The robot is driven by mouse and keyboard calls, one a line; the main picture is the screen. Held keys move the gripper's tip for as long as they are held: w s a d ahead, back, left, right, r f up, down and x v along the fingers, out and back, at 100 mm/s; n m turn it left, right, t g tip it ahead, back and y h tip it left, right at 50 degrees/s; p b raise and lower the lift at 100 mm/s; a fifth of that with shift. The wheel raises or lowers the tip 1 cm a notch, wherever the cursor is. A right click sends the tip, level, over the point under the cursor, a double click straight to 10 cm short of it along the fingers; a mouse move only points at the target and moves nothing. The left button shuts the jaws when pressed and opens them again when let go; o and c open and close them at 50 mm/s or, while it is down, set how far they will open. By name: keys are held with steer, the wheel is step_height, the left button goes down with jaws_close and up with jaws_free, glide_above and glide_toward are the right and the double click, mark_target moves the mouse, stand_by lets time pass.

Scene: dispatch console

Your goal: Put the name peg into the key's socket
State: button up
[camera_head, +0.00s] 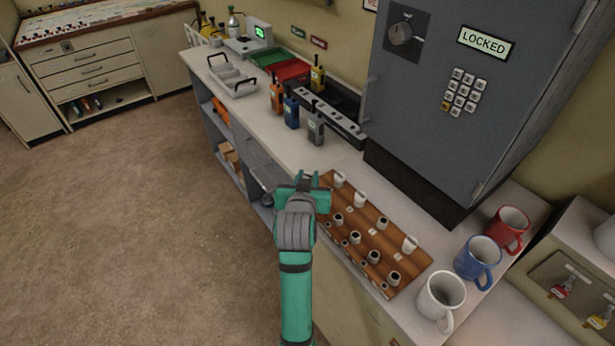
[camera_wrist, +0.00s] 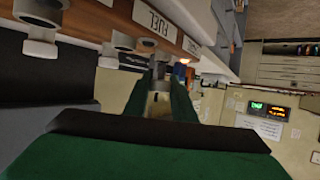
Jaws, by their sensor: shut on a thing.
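My gripper (camera_head: 312,186) is at the far left corner of a brown wooden board (camera_head: 392,218) on the counter. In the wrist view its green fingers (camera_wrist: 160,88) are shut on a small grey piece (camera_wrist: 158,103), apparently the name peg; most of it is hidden. The board carries several white pegs (camera_head: 360,199) and dark-topped round sockets or keys (camera_head: 355,237). In the wrist view the board's edge (camera_wrist: 175,38) shows a label reading FUEL (camera_wrist: 150,22), close to the fingers. I cannot tell which socket is the key's, nor whether the held piece touches it.
Red (camera_head: 509,230), blue (camera_head: 478,258) and white (camera_head: 441,299) mugs stand right of the board. A grey locked cabinet (camera_head: 450,150) rises behind it. Several radios (camera_head: 292,112) stand farther left along the counter. The floor left of the counter is open.

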steer(key=shift+f, duration=0.5)
stand_by(0.5)
steer(key=shift+w, duration=0.1)
stand_by(0.4)
steer(key=shift+d, duration=0.1)
steer(key=shift+f, duration=0.6)
stand_by(1.0)
steer(key=o, duration=1.1)
steer(key=shift+r, duration=2.95)
